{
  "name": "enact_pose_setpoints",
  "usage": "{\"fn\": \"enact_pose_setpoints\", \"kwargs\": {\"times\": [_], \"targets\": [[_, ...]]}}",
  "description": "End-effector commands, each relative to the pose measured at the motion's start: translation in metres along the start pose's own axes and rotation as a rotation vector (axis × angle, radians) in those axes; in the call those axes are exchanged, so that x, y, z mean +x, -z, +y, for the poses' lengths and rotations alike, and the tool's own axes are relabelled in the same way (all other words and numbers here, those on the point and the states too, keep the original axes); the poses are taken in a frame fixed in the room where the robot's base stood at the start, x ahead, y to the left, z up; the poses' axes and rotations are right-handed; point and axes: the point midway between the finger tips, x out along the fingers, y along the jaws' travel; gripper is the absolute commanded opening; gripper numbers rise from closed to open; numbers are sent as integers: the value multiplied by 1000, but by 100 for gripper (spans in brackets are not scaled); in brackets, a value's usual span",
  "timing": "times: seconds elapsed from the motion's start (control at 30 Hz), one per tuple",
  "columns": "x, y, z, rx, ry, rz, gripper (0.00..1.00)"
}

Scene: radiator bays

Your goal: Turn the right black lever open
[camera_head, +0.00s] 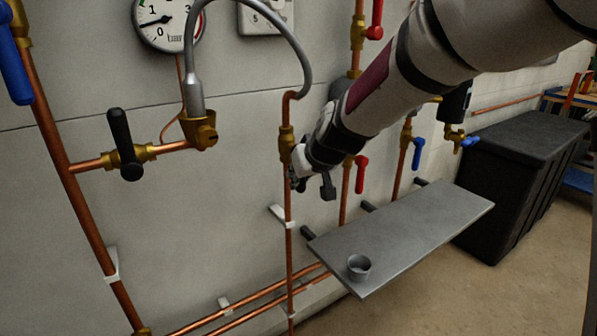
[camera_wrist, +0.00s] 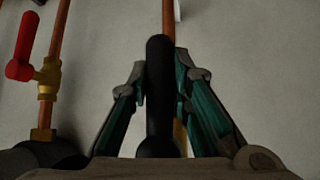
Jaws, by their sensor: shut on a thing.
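The right black lever (camera_wrist: 160,95) stands between the two fingers of my gripper (camera_wrist: 164,76) in the wrist view. It lies roughly in line with the copper pipe behind it. The fingers are closed in on both sides of it. In the head view my gripper (camera_head: 312,184) is at the thin vertical pipe, just below and right of the brass valve body (camera_head: 286,145). My gripper and wrist hide the lever there. The other black lever (camera_head: 124,145) is at the left, upright on a horizontal brass valve, apart from my gripper.
A red lever (camera_head: 361,174) and a blue lever (camera_head: 418,153) are on pipes to the right. A grey shelf (camera_head: 420,226) with a small grey cup (camera_head: 359,267) juts out below. A gauge (camera_head: 166,22) and a curved grey hose (camera_head: 291,50) are above. A black chest (camera_head: 520,180) stands at right.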

Motion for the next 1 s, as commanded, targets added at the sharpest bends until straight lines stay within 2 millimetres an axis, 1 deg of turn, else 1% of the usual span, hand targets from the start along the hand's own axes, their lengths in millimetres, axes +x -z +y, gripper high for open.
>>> {"fn": "enact_pose_setpoints", "kwargs": {"times": [0.5,0.53,0.57,0.6,0.9,1.0], "targets": [[1,-1,1,-16,-12,2,0],[1,-1,1,-16,-12,1,24],[1,-1,1,-16,-12,1,30],[1,-1,1,-16,-12,1,39],[0,-1,1,-14,-12,2,40],[-4,0,1,-14,-11,3,40]]}}
